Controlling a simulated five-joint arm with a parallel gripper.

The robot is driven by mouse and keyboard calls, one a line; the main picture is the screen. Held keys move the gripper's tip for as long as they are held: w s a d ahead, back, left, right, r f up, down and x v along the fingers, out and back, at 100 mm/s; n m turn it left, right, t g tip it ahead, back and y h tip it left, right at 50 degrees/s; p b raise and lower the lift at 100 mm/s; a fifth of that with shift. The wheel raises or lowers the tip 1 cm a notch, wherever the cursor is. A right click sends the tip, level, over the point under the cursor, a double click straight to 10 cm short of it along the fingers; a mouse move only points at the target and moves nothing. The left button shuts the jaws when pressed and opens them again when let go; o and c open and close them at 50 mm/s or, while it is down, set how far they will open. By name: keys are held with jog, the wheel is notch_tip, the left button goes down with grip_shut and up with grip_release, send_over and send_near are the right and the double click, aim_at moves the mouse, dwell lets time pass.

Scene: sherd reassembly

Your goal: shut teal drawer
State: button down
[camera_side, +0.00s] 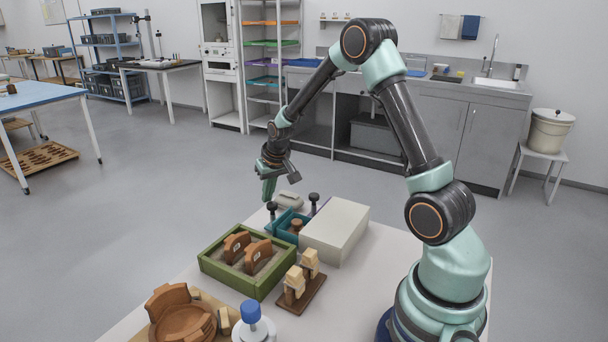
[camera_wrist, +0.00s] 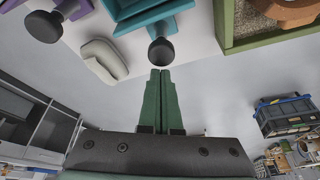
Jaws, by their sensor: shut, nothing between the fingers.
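The teal drawer (camera_side: 284,218) stands out from the white cabinet (camera_side: 335,229), with a small brown piece (camera_side: 297,226) inside it. Its black knob (camera_side: 272,207) is at its outer end. In the wrist view the teal drawer (camera_wrist: 152,17) is at the top, with its black knob (camera_wrist: 161,52) just beyond my fingertips. My gripper (camera_side: 268,200) is shut and empty, pointing down near the outer side of that knob. It also shows in the wrist view (camera_wrist: 160,73), with its green fingers together. I cannot tell whether the fingertips touch the knob.
A second black knob (camera_side: 314,198) on a purple part (camera_wrist: 72,8) is beside the teal drawer. A pale rounded block (camera_side: 290,200) lies near it. A green sand tray (camera_side: 222,265) with sherds and a wooden stand (camera_side: 302,302) are nearer the camera.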

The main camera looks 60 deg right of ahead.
jog(key=s, duration=0.8)
jog(key=shift+s, duration=0.15)
